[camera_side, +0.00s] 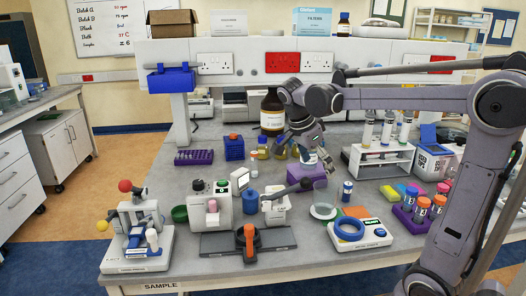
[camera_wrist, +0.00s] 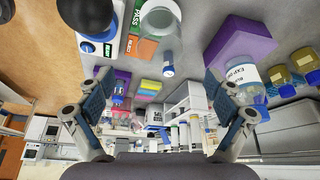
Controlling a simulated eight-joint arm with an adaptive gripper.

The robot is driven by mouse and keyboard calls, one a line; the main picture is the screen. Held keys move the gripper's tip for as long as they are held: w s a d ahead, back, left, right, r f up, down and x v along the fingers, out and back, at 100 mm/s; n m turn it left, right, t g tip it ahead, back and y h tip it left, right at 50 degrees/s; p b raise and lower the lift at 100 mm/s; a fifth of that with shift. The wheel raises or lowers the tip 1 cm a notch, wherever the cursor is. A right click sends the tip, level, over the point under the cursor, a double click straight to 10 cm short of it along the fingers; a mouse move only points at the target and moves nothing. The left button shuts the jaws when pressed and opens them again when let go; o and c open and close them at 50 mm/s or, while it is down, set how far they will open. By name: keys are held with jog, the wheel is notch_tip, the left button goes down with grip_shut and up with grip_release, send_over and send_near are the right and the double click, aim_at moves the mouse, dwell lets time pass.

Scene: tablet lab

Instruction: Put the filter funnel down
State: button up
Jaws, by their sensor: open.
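My gripper (camera_side: 318,160) is open above the back middle of the bench, close to a purple block (camera_side: 309,178). In the wrist view its two fingers (camera_wrist: 160,95) are wide apart with nothing held between them. A clear round glass piece (camera_side: 323,211) with a pale rim sits on the bench in front of the block. It also shows in the wrist view (camera_wrist: 160,18), apart from the fingers. It may be the filter funnel, but I cannot tell its full shape.
A small blue-capped vial (camera_side: 347,190) stands near the glass piece. A white device with a blue ring (camera_side: 349,229) is in front. Brown bottle (camera_side: 272,112) stands behind, left of my gripper. Vial rack (camera_side: 381,161) and purple tube rack (camera_side: 420,214) are to the right.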

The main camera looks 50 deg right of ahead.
jog(key=shift+v, duration=1.1)
jog(key=x, duration=1.2)
jog(key=shift+f, duration=0.1)
jog(key=shift+f, duration=0.2)
jog(key=s+d+r, duration=0.5)
jog(key=s+r, duration=0.5)
jog(key=r, duration=0.2)
notch_tip(320, 180, up, 3)
jog(key=n+t, duration=0.1)
jog(key=n, duration=0.2)
send_over(326, 190)
jog(key=w+d, duration=0.1)
jog(key=w, duration=0.3)
jog(key=w+a+n+t, duration=0.1)
jog(key=w+a, duration=0.3)
jog(key=w, duration=0.9)
jog(key=shift+w+a+r+n, duration=0.2)
jog(key=shift+w+n, duration=0.2)
jog(key=shift+n, duration=0.4)
